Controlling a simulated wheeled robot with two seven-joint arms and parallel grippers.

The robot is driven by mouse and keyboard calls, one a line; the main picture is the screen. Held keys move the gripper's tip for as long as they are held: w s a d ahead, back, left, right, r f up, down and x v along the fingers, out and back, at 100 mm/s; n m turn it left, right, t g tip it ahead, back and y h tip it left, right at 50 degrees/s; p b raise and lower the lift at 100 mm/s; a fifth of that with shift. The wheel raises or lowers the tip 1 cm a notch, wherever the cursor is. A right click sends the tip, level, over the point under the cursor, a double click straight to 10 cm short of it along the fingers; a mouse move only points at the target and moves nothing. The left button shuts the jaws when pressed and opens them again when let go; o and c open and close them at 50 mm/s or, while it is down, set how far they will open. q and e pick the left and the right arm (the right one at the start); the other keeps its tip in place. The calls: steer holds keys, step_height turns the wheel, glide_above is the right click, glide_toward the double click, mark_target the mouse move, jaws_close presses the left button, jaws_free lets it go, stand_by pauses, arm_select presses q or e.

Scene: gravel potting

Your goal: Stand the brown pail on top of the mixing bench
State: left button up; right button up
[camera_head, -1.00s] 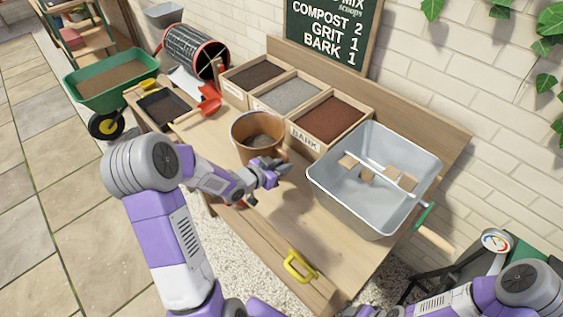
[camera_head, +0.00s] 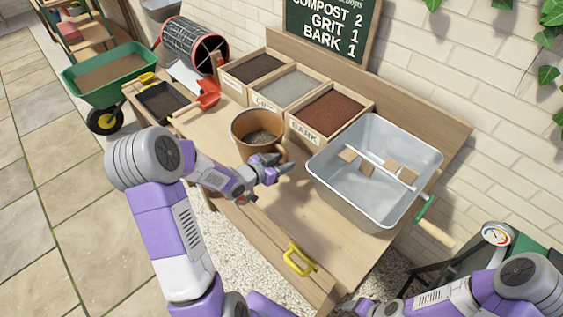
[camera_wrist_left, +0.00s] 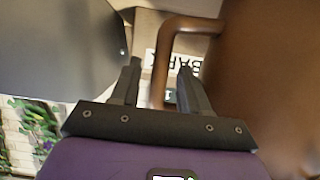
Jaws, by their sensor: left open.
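The brown pail (camera_head: 238,136), with grey material inside, stands upright on the wooden mixing bench (camera_head: 322,232), in front of the bins. Its base is partly hidden by my left gripper (camera_head: 281,167), which is open at the pail's handle side, low over the bench top. In the left wrist view, the pail's wall (camera_wrist_left: 265,75) fills the right side. Its handle (camera_wrist_left: 190,25) reaches in front of and between the open fingers of the left gripper (camera_wrist_left: 160,82); I cannot tell whether they touch it. My right arm shows at the lower right, but its gripper is out of view.
Bins of compost (camera_head: 254,68), grit (camera_head: 289,86) and bark (camera_head: 331,112) line the bench's back. A grey metal tub (camera_head: 345,205) stands right of the pail. A red scoop (camera_head: 208,97) and black tray (camera_head: 163,102) lie left. Bare bench top lies in front.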

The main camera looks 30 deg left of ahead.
arm_select(q)
steer(key=p+v, duration=0.3)
steer(key=v, duration=0.9)
steer(key=shift+r, duration=0.2)
